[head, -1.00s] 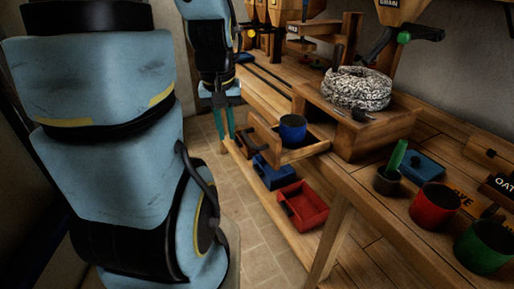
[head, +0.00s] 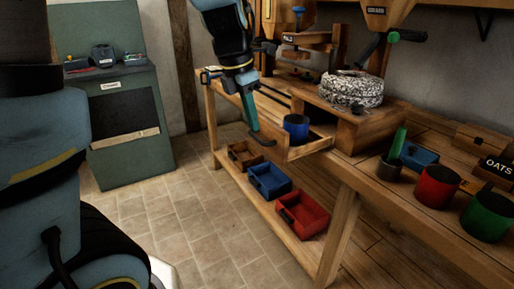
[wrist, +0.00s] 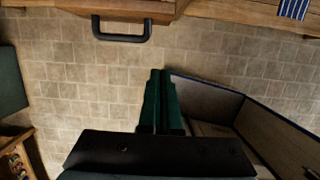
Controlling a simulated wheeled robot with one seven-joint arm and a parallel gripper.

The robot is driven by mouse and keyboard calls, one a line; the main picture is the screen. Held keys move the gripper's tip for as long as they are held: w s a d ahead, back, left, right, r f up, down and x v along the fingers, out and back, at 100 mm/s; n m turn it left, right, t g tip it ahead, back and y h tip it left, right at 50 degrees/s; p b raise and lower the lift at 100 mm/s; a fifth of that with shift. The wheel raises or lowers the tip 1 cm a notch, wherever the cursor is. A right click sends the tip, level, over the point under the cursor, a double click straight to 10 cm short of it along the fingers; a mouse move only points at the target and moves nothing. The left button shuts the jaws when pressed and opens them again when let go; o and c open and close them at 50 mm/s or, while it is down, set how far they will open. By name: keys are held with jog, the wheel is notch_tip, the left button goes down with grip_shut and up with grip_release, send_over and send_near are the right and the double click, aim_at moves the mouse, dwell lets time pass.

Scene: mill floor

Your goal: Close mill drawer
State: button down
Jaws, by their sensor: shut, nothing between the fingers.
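The mill drawer (head: 311,148) is a wooden drawer pulled out from under the mill, with a blue cup (head: 296,127) standing in it. In the wrist view its black handle (wrist: 122,36) and wooden front edge (wrist: 200,8) lie across the top. My gripper (head: 255,127) is at the left of the drawer, outside its front, pointing down with the fingertips close to the handle. In the wrist view the dark green fingers (wrist: 160,75) are together and empty, below and right of the handle in the picture. I cannot tell whether they touch the drawer.
The millstone (head: 350,88) sits on a wooden housing (head: 362,130) behind the drawer. Brown (head: 245,157), blue (head: 269,182) and red (head: 302,214) bins stand on the lower shelf. Red (head: 437,188) and green (head: 487,217) cups stand on the bench. Tiled floor (head: 205,225) is clear on the left.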

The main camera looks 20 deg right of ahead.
aim_at(287, 132)
jog(key=shift+w+d+f, duration=0.2)
jog(key=shift+d+f, duration=0.85)
jog(key=shift+f, duration=0.55)
jog(key=shift+w+d+f, duration=0.25)
jog(key=shift+d+f, duration=0.75)
jog(key=shift+f, duration=0.6)
jog(key=shift+w+d+f, duration=0.2)
jog(key=shift+d+f, duration=0.85)
jog(key=shift+f, duration=0.55)
